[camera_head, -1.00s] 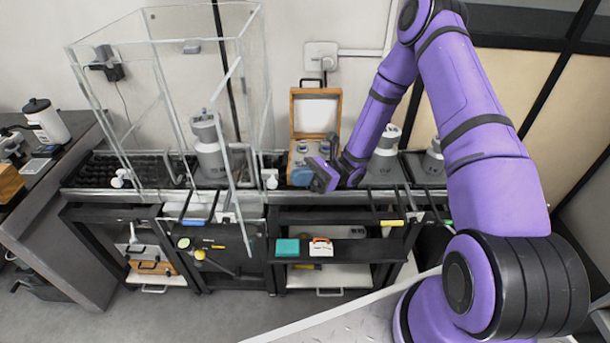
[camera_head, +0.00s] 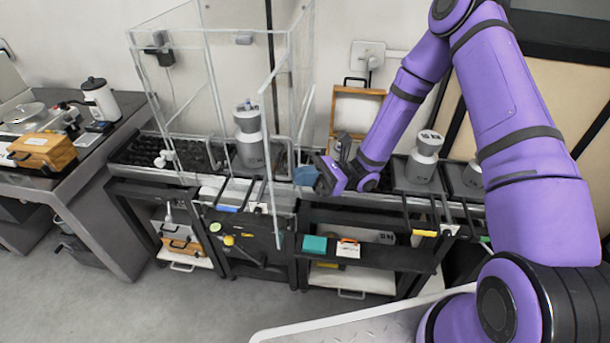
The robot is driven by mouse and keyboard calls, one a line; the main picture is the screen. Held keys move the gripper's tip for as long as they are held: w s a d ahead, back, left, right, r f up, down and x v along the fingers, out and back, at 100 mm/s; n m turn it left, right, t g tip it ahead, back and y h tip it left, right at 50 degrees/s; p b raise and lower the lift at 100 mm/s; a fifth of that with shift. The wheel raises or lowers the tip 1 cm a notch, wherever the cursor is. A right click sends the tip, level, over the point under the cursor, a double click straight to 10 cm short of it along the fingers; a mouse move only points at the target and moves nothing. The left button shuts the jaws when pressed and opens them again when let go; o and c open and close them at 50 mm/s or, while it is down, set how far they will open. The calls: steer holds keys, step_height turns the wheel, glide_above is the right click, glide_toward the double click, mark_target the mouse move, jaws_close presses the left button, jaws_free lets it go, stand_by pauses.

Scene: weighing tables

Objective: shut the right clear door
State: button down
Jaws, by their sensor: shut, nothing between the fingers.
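The clear enclosure (camera_head: 207,90) stands on the bench left of my gripper, a see-through box with pale edges. Its right clear door (camera_head: 267,155) stands open, swung out toward me past the bench's front edge. A grey metal canister (camera_head: 249,137) shows through the clear panels. My gripper (camera_head: 322,178) is shut and empty, just right of the open door at about bench height. Whether it touches the door cannot be told. A small blue thing (camera_head: 304,175) shows at the fingertips' left; what it is cannot be told.
An open wooden case (camera_head: 357,112) stands behind my gripper. More grey canisters (camera_head: 425,158) stand to the right, partly behind my arm. Black shelves with small boxes (camera_head: 314,244) are below the bench. A side table (camera_head: 80,165) at left holds a wooden box (camera_head: 42,150). The floor in front is clear.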

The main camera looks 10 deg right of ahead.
steer(key=shift+a, duration=0.1)
steer(key=w+a+m+t+h, duration=0.1)
steer(key=w+a+m+t, duration=0.2)
steer(key=a+m+t, duration=0.65)
steer(key=w+a+t+h, duration=0.1)
steer(key=w+a+t, duration=0.2)
steer(key=w, duration=0.3)
steer(key=w+a+t, duration=0.3)
steer(key=w+t, duration=0.1)
steer(key=w, duration=0.3)
steer(key=shift+w+a+n+h, duration=0.2)
steer(key=shift+a+n+h, duration=0.15)
steer(key=shift+h, duration=0.05)
